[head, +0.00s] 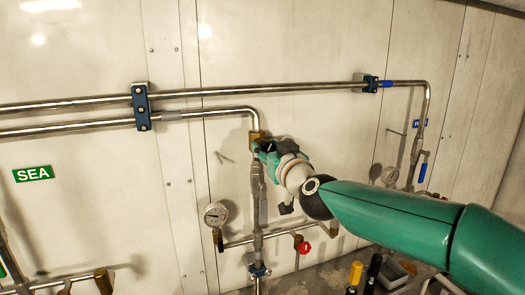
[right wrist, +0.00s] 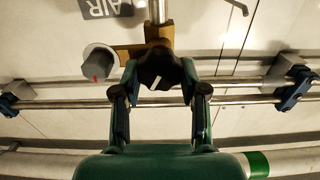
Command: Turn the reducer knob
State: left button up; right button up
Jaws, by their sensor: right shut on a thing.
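The reducer knob (right wrist: 160,72) is black with a white mark, on a brass body (right wrist: 157,36) in the right wrist view. My right gripper (right wrist: 159,80) is shut on it, one finger on each side. In the head view my right gripper (head: 264,151) reaches the brass body (head: 256,136) at the bend of the upper pipe. The knob cannot be made out clearly there, as the gripper covers it. My left gripper is not in view.
A round gauge (head: 215,215) stands left below the gripper. A red knob (head: 304,248) is on the lower pipe. Steel pipes (head: 230,92) run along the pale wall. A blue-handled valve (head: 423,171) is at right. A grey round part with a red mark (right wrist: 97,64) sits beside the knob.

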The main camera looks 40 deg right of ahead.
jog(key=shift+w+a+f, duration=0.1)
jog(key=shift+a+f, duration=0.05)
jog(key=shift+f, duration=0.35)
jog(key=o, duration=1.1)
jog(key=shift+w+r, duration=0.1)
jog(key=shift+r, duration=0.05)
jog(key=shift+s+r, duration=0.15)
jog(key=shift+s, duration=0.1)
jog(key=v, duration=1.1)
jog(key=shift+s, duration=0.3)
